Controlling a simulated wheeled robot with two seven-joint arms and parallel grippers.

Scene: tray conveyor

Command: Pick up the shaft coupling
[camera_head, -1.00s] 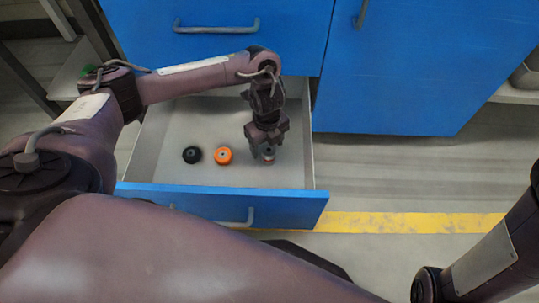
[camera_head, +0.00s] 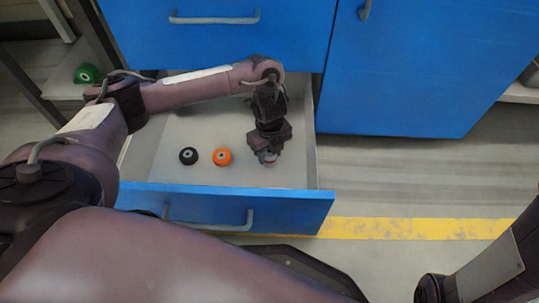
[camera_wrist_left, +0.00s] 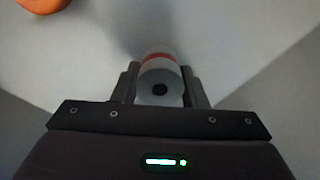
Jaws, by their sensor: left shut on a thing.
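The shaft coupling (camera_wrist_left: 160,80) is a grey cylinder with a dark bore and a red band. In the left wrist view it sits between the two fingers of my left gripper (camera_wrist_left: 160,88), which is shut on it. In the head view my left gripper (camera_head: 267,153) points down inside the open drawer, at its right side. Only a small grey and red part of the coupling (camera_head: 269,161) shows below the fingers there. I cannot tell if it touches the drawer floor. My right gripper is not in view; only part of my right arm shows.
The open blue drawer (camera_head: 265,202) has a front wall with a grey handle. On its floor lie a black round part (camera_head: 189,156) and an orange round part (camera_head: 222,157), left of my gripper. A blue cabinet door (camera_head: 420,70) stands to the right. A green object (camera_head: 88,74) sits on a shelf at left.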

